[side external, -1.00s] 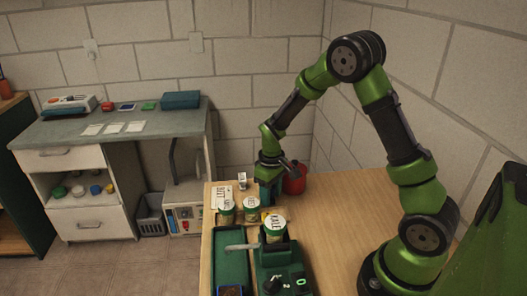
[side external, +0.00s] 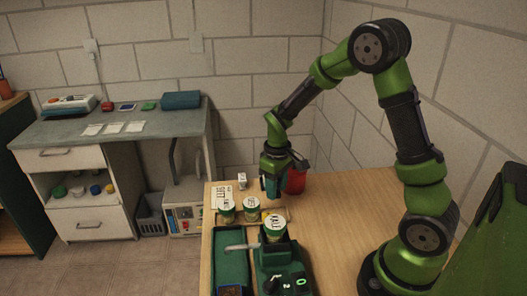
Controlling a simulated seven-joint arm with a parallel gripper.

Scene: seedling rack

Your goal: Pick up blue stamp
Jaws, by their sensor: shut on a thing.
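My gripper (side external: 272,187) is above the far part of the wooden table, to the left of a red can. It is shut on a small bluish piece, which I take to be the blue stamp. The fingers hide most of it, so its shape and tilt cannot be told. The gripper appears a little above the table top.
The red can (side external: 296,180) stands close to the gripper. Labelled pots (side external: 227,214) and (side external: 274,230) stand nearer the camera, by a green tray (side external: 231,262). A white card (side external: 222,196) lies left.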

